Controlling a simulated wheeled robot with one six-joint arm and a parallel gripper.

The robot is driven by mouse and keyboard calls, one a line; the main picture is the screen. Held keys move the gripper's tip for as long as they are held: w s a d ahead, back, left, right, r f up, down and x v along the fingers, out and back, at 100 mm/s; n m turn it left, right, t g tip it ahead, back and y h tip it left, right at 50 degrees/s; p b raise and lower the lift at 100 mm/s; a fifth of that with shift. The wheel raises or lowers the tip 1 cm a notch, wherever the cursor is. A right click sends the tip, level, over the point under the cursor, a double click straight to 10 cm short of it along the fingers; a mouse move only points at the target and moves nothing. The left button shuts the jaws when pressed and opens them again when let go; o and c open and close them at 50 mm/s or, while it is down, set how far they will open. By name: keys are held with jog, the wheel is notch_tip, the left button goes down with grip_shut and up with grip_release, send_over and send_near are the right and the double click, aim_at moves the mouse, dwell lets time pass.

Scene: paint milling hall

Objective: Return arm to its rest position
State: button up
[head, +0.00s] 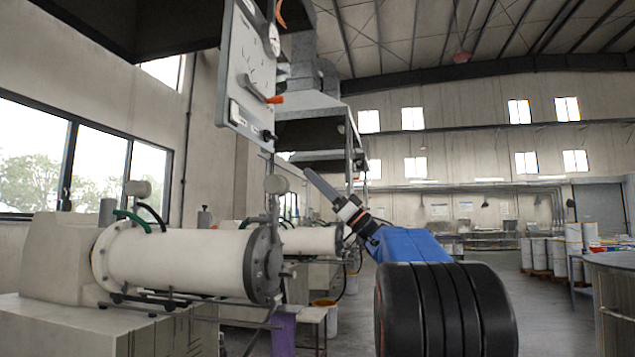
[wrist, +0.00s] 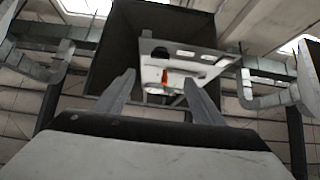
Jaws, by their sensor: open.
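My gripper (head: 322,188) shows in the head view at the end of my blue and black arm, raised and pointing up and to the left. In the wrist view my gripper (wrist: 158,88) has its two grey fingers spread apart with nothing between them. A white control panel (head: 246,75) with an orange-handled lever (head: 274,99) hangs up and to the left of my gripper, apart from it. In the wrist view the panel (wrist: 190,66) shows beyond the fingertips, with the orange handle (wrist: 166,78) between them.
A white horizontal mill cylinder (head: 180,262) with a dark end flange stands at the left. A metal vat (head: 612,300) stands at the right edge, with several drums (head: 545,255) behind. Open floor lies between.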

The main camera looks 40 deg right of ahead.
dwell(0.3)
jog(key=w+a+f+m+t+h, duration=0.35)
jog(key=f+m+h, duration=0.45)
jog(key=m+h, duration=0.9)
jog(key=s+a+f+n+g+h, duration=0.15)
jog(key=s+a+f+g, duration=0.3)
jog(key=f, duration=0.75)
jog(key=s+a+f+n+g+h, duration=0.1)
jog(key=s+a+f+g+h, duration=0.3)
jog(key=f, duration=0.8)
jog(key=s+a+f+n+g+y, duration=0.1)
jog(key=s+a+f+n+g, duration=0.1)
jog(key=s+a+f, duration=0.3)
jog(key=s+a+f+n+g+y, duration=0.2)
jog(key=s+a+f+g, duration=0.3)
jog(key=s+f, duration=0.7)
jog(key=s+a+f+n+g+y, duration=0.2)
jog(key=s+a+f+g, duration=0.2)
jog(key=s+f, duration=0.4)
notch_tip(320, 180, down, 6)
jog(key=shift+s+a+f, duration=0.25)
jog(key=shift+s+a, duration=0.05)
jog(key=shift+a, duration=0.3)
